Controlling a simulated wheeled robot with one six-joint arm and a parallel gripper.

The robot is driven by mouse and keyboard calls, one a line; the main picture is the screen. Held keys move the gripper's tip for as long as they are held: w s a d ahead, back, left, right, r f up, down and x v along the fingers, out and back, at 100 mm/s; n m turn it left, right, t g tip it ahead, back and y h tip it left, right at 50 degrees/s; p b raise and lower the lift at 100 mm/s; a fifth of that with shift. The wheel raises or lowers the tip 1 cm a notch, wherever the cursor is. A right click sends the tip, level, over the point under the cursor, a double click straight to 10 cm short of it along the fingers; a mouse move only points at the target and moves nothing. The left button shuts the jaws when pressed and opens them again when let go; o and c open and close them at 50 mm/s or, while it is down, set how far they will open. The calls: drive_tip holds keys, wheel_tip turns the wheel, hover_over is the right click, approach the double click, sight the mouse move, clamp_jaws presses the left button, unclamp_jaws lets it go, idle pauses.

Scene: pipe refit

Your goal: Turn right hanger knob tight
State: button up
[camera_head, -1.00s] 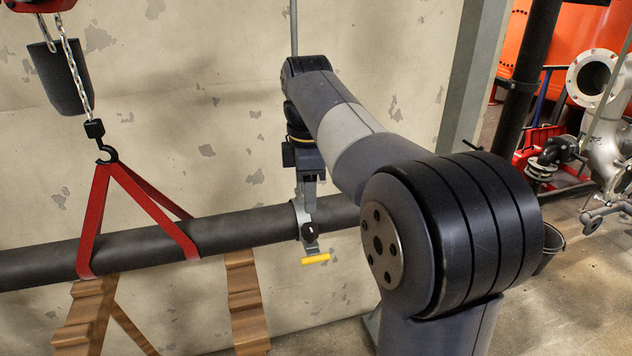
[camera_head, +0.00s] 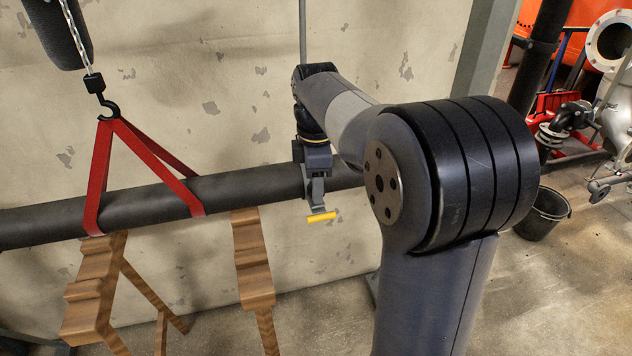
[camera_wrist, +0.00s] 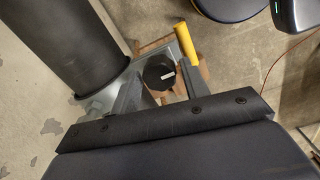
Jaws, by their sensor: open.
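The hanger knob (camera_wrist: 156,72) is a dark faceted knob with a white mark, seen in the wrist view; in the head view my gripper hides it. My gripper (camera_wrist: 160,82) is open, with one grey finger on each side of the knob. Whether the fingers touch it, I cannot tell. The grey hanger (camera_wrist: 100,92) sits around the dark pipe (camera_wrist: 62,38), and a yellow handle (camera_wrist: 187,44) sticks out beside the knob. In the head view my gripper (camera_head: 317,188) is at the pipe, just above the yellow handle (camera_head: 321,217).
The pipe (camera_head: 250,186) runs along a peeling wall. A red sling (camera_head: 101,175) on a chain hook (camera_head: 108,108) loops around it. Wooden supports (camera_head: 252,260) stand below. A black bucket (camera_head: 543,214) and a flanged valve assembly (camera_head: 615,110) are at the right.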

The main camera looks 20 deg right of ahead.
drive_tip(key=shift+c, duration=0.3)
drive_tip(key=c, duration=0.6)
drive_tip(key=shift+c, duration=0.2)
